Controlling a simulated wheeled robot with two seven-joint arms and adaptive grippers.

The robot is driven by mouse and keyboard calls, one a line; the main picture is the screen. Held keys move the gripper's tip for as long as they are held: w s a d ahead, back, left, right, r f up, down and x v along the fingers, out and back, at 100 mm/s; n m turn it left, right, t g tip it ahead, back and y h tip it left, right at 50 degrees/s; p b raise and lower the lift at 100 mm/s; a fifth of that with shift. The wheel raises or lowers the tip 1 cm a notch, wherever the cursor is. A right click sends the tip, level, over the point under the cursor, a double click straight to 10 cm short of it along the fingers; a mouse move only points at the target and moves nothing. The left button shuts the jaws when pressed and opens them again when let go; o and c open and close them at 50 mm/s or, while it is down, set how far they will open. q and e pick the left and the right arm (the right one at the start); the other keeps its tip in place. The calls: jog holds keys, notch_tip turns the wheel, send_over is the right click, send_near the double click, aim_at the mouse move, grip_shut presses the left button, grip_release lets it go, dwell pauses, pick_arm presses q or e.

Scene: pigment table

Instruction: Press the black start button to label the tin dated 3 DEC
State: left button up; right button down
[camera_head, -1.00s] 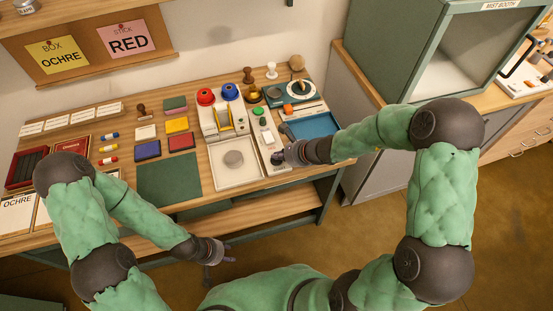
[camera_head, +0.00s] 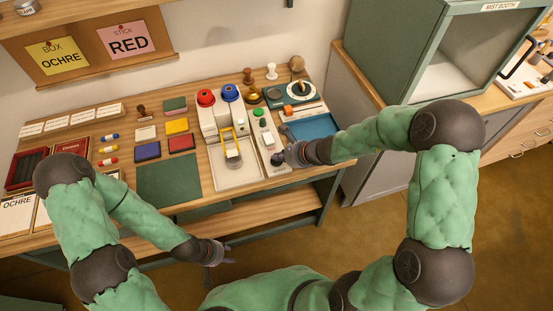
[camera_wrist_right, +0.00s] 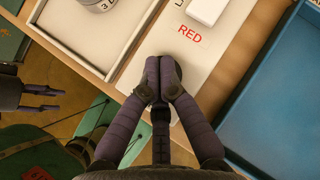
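The label machine's white tray (camera_head: 245,178) is at the table's front, with a yellow-framed head (camera_head: 229,141) over the grey tin (camera_head: 233,165), mostly covering it. In the right wrist view the tin (camera_wrist_right: 98,4) shows partly at the top edge with a "3" on its side; the rest of its date is out of view. My right gripper (camera_wrist_right: 163,72) has its fingertips together at the front end of the white control panel (camera_wrist_right: 188,55). The black start button is not visible; my fingers may hide it. My left gripper (camera_head: 222,256) hangs empty before the table, fingers apart.
A blue tray (camera_head: 312,126) lies right of the panel. Ink pads and a green mat (camera_head: 168,180) lie left.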

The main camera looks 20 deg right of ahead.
jog(key=shift+r+p, duration=0.4)
jog(key=shift+r, duration=0.2)
jog(key=shift+r+p, duration=2.1)
jog(key=shift+r, duration=0.5)
jog(key=shift+f, duration=0.1)
